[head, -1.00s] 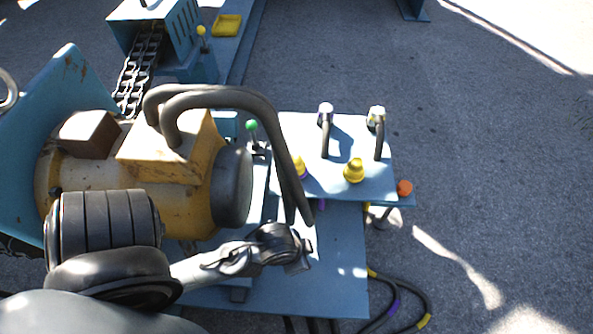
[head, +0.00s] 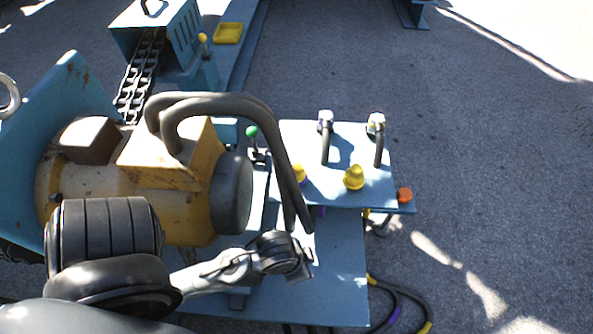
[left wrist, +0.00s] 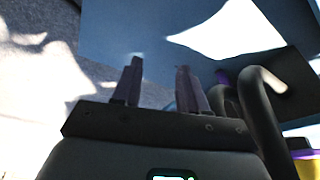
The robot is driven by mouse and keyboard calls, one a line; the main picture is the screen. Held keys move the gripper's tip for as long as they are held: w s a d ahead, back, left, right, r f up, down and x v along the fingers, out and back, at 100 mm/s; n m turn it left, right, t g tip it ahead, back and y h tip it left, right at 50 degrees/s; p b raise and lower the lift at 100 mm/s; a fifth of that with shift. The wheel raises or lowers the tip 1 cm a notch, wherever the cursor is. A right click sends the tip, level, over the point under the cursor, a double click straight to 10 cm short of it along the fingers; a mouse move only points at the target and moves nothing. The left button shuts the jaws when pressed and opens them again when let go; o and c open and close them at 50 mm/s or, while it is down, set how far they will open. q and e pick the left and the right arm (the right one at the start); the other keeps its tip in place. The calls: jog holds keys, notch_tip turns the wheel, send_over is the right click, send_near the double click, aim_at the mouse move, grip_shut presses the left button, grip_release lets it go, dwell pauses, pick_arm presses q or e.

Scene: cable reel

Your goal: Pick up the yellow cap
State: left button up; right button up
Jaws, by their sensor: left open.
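A yellow cap (head: 354,178) sits on the blue panel (head: 375,192), near its front edge. A second yellow cap (head: 299,173) is to its left, partly hidden behind a dark hose. My left gripper (head: 300,268) is in front of and below the panel, left of the caps and apart from them. In the left wrist view its two dark fingers (left wrist: 162,88) are spread with nothing between them. A yellow and purple thing (left wrist: 305,160) shows at the right edge of that view; I cannot tell if it is a cap. My right gripper is not in view.
Thick dark hoses (head: 270,125) arch from the yellow motor (head: 120,185) down close to my left gripper. Two upright hoses with metal ends (head: 326,130) stand on the panel's back part. An orange knob (head: 404,195) is at its right. The ground right of it is open.

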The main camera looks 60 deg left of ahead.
pick_arm(q)
jog(key=shift+o, duration=0.4)
jog(key=o, duration=0.7)
jog(key=shift+a, duration=0.1)
